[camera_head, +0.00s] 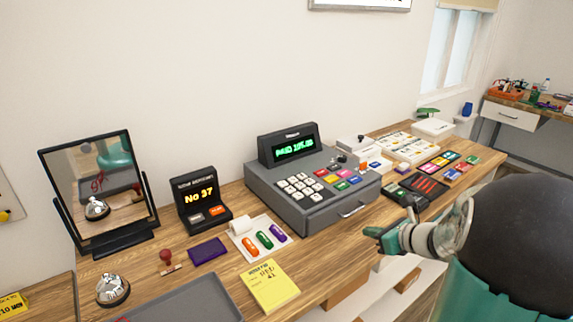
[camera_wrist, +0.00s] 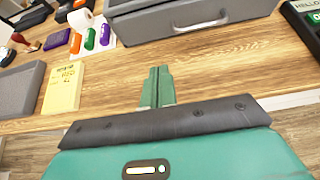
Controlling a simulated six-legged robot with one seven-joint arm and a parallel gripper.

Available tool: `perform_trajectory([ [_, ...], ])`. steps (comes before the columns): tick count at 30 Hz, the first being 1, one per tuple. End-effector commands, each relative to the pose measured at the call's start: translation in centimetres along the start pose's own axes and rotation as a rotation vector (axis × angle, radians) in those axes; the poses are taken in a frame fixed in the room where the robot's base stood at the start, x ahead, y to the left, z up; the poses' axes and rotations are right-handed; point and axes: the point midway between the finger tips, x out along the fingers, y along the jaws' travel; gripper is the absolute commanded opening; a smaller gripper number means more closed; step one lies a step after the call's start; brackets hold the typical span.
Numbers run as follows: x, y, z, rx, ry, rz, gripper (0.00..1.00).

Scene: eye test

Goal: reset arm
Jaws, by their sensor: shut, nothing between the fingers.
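My arm reaches in from the right in the head camera view, with my gripper (camera_head: 376,239) just off the front edge of the wooden counter (camera_head: 335,262), in front of the cash register. In the wrist view my gripper (camera_wrist: 158,76) points at the counter, its two green fingers together and nothing between them. The grey cash register (camera_head: 312,185) has a lit green display. Its drawer front also shows at the top of the wrist view (camera_wrist: 205,20). The gripper looks apart from the register and the other things.
A yellow pad (camera_head: 270,286), a grey tray (camera_head: 190,303), a bell (camera_head: 112,289), a mirror (camera_head: 100,180), a number display (camera_head: 200,200) and coloured tubes (camera_head: 264,240) stand left. A dark card reader (camera_head: 421,192) and several coloured blocks lie right. Bare wood lies before the register.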

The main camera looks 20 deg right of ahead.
Motion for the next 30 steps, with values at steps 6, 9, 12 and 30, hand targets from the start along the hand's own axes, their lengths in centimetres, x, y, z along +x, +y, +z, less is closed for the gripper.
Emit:
perform_trajectory([
  [6, 0.1, 3.8, 1.7, -0.184, 0.034, 0.078, 0.0],
  [9, -0.3, 8.7, 3.4, -0.443, 0.075, 0.18, 0.0],
  [12, -1.4, 14.0, 4.5, -0.765, 0.117, 0.296, 0.0],
  [30, -12.8, 28.5, 3.5, -2.599, 0.303, 0.758, 0.0],
])
